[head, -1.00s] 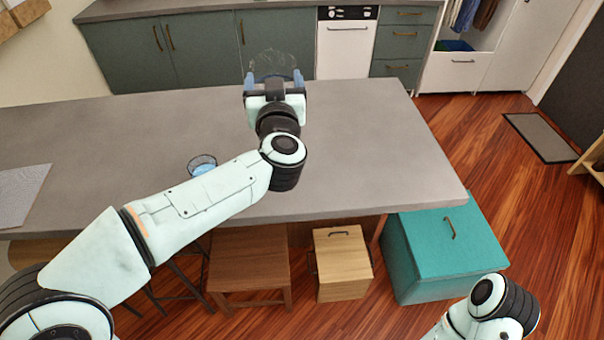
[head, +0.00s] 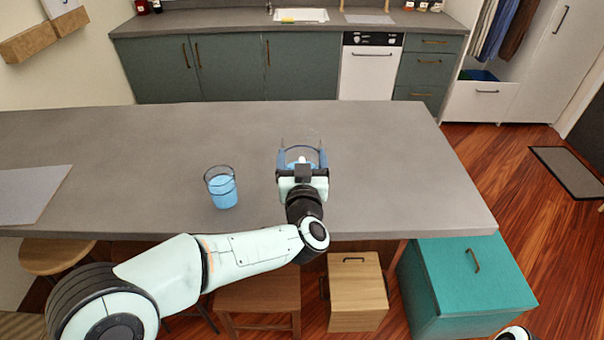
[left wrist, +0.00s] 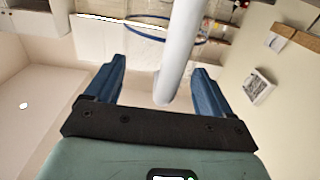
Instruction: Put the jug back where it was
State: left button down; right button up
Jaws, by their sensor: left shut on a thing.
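The jug (head: 303,153) is clear and hard to see against the grey counter (head: 400,180). My left gripper (head: 302,162) is shut on it, with blue fingers on both sides. It is over the counter's middle; I cannot tell whether its base touches the top. In the left wrist view, a pale bar (left wrist: 178,50), likely the jug's handle, runs between the fingers (left wrist: 165,88). A thin blue ring beyond it looks like the rim. My right gripper is out of view; only a bit of the right arm shows at the bottom right.
A glass with blue liquid (head: 222,189) stands on the counter left of the jug. A grey mat (head: 32,194) lies at the left end. The counter right of the jug is clear. Stools, a wooden box (head: 357,295) and a teal chest (head: 480,280) stand in front.

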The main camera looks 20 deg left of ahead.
pick_arm(q)
jog(key=shift+f, duration=1.8)
jog(key=shift+b, duration=0.3)
jog(key=shift+f, duration=0.2)
grip_release()
jog(key=shift+f, duration=0.1)
jog(key=shift+r, duration=0.3)
jog(key=v, duration=1.2)
jog(key=shift+f+b, duration=0.15)
jog(key=shift+b, duration=0.3)
